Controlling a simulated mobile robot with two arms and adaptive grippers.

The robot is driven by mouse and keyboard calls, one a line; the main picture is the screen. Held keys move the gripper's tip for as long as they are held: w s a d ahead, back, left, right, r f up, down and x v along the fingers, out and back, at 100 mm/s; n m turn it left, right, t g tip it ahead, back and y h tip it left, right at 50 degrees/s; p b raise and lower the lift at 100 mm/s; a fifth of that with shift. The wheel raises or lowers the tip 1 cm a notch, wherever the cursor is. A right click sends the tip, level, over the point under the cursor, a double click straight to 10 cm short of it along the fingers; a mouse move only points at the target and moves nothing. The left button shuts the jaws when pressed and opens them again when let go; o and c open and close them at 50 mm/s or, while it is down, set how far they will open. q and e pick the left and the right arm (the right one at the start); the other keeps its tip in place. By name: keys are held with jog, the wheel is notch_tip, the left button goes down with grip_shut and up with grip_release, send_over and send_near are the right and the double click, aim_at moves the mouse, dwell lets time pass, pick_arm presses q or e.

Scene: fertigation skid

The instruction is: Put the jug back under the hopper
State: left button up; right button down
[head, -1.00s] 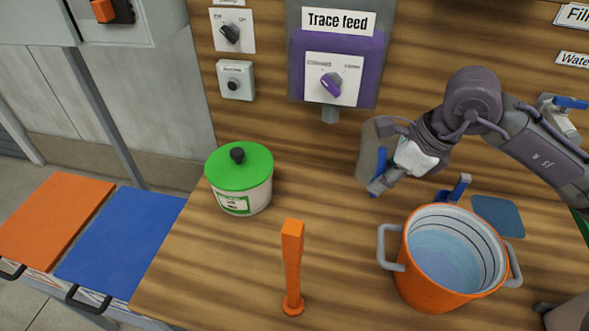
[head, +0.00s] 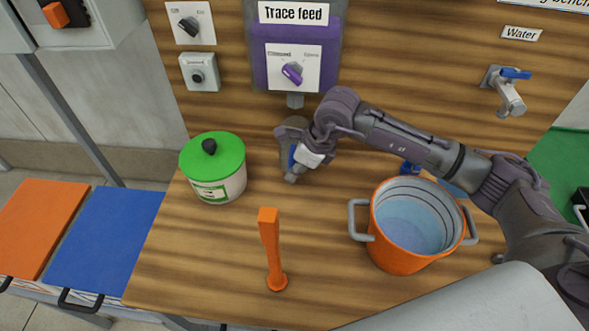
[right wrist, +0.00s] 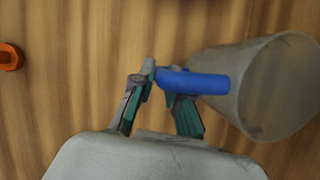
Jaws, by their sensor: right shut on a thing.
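The jug (head: 288,133) is grey and see-through with a blue handle. It stands out in the right wrist view (right wrist: 270,90), where the handle (right wrist: 200,83) runs between the fingers. My right gripper (head: 297,164) is shut on this handle, and it partly hides the jug in the head view. The hopper (head: 296,48), labelled "Trace feed" with purple contents, hangs on the wooden wall. Its spout (head: 295,100) shows just above the jug in the picture. Whether the jug touches the bench is unclear. My left gripper is not in view.
A green-lidded tub (head: 214,168) stands left of the jug. An orange upright post (head: 271,250) stands in front. An orange pot (head: 400,252) of bluish liquid is at right, below my right arm, with a blue-handled item (head: 410,168) behind. Bench between tub and pot is mostly clear.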

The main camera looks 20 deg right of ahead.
jog(key=shift+f, duration=0.75)
jog(key=shift+f, duration=0.2)
jog(key=c, duration=1.2)
grip_release()
jog(key=shift+o, duration=0.2)
jog(key=shift+r, duration=0.1)
